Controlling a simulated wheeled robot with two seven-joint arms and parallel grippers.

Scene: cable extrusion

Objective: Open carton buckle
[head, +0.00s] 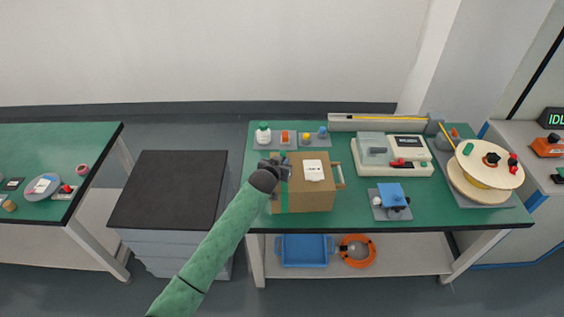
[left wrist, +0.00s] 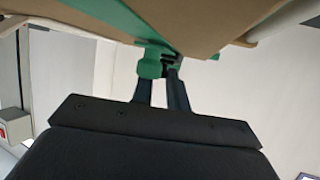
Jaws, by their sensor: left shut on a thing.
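A brown carton (head: 312,197) stands on the green table with a white label (head: 314,170) on its top. A green strap (head: 284,198) runs down the carton's left part, and it also shows in the left wrist view (left wrist: 122,17). My left gripper (head: 278,167) is at the carton's upper left edge. In the left wrist view its two dark fingers (left wrist: 169,70) are close together at the green buckle (left wrist: 152,62), next to a small black part. The fingers are shut on the buckle. My right gripper is not in view.
A grey-white device (head: 393,155), a blue part on a grey plate (head: 390,196) and a cable spool (head: 488,165) stand right of the carton. Small items on a grey tray (head: 293,137) stand behind it. A dark-topped cabinet (head: 170,189) is at the left.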

